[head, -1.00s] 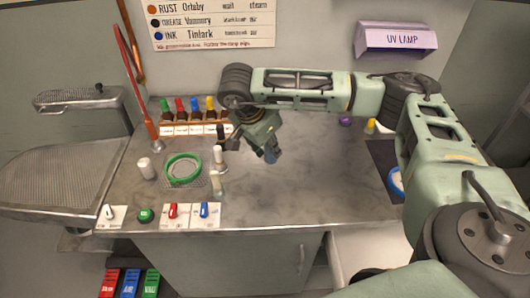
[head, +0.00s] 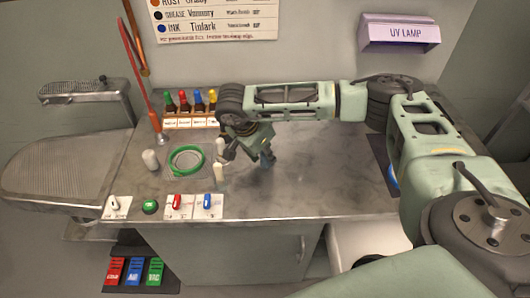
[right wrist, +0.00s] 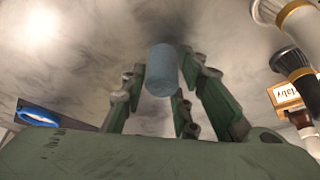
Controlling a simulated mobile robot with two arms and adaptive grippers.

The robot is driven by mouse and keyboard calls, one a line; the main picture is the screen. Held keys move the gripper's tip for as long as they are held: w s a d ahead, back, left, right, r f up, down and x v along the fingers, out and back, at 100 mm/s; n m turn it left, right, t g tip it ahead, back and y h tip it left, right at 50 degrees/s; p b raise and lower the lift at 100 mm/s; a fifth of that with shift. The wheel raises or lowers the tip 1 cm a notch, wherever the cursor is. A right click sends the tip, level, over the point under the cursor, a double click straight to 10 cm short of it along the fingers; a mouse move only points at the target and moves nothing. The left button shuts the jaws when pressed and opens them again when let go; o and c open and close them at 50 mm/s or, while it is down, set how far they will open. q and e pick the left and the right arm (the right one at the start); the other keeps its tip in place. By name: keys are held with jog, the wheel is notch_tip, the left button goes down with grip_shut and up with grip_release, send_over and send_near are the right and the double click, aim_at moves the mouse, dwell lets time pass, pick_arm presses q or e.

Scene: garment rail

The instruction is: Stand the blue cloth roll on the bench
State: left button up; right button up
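The blue cloth roll (right wrist: 161,70) is a short blue-grey cylinder between the fingers of my right gripper (right wrist: 160,88) in the right wrist view. The fingers are close along both its sides, and the gripper looks shut on it. I cannot tell whether the roll touches the bench. My left gripper is not in view.
Just left of the gripper stand pale bottles (head: 219,172) and a green ring (head: 187,161). Coloured-cap bottles (head: 190,105) stand in a rack behind. Switches (head: 177,203) line the front edge.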

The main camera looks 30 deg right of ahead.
jog(key=shift+o, duration=1.4)
jog(key=shift+r, duration=0.3)
jog(key=shift+a+r, duration=0.2)
jog(key=shift+r, duration=0.05)
jog(key=b+v, duration=0.3)
jog(key=v, duration=0.8)
